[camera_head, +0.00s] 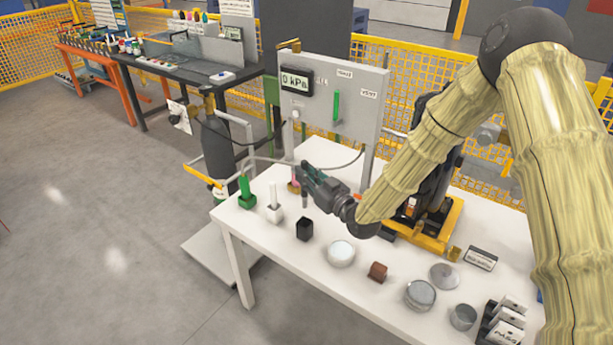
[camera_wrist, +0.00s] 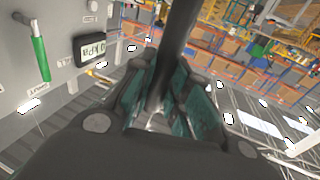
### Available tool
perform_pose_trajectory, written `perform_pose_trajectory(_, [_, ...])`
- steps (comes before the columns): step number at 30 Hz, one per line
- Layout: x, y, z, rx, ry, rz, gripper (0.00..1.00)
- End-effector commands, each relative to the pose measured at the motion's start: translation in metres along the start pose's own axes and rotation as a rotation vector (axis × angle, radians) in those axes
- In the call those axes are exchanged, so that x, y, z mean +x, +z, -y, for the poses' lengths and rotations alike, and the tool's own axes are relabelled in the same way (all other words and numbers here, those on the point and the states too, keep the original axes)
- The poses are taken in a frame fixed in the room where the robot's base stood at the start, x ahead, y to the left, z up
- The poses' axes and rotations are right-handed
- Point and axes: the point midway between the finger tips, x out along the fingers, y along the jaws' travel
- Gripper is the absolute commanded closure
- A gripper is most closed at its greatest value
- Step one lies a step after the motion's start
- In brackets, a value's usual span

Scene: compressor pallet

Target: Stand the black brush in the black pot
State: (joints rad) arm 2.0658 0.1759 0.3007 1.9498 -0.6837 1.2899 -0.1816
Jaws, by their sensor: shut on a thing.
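The black pot (camera_head: 305,229), a small square one, stands on the white table near its front edge, with no brush in it. My gripper (camera_head: 308,175) is above and behind the pot, pointing to the upper left. It is shut on the black brush (camera_head: 304,199), which hangs roughly upright and apart from the pot. In the wrist view the dark brush (camera_wrist: 179,38) runs between the teal fingers of my gripper (camera_wrist: 168,88). The fingers hide part of the brush.
A green brush in a green pot (camera_head: 246,200), a white brush in a white pot (camera_head: 274,214) and a pink brush (camera_head: 294,175) stand to the left and behind. A white round container (camera_head: 341,253) and a brown block (camera_head: 377,272) lie to the right. A gauge panel (camera_head: 360,100) rises behind.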

Motion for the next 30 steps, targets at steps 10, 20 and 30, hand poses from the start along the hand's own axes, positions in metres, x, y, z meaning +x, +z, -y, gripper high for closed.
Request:
perform_pose_trajectory(10, [-0.001, 0.020, 0.000, 0.000, 0.000, 0.000, 1.00])
perform_pose_trajectory(20, [-0.002, 0.040, 0.000, 0.000, 0.000, 0.000, 1.00])
perform_pose_trajectory(30, [-0.003, 0.060, 0.000, 0.000, 0.000, 0.000, 1.00])
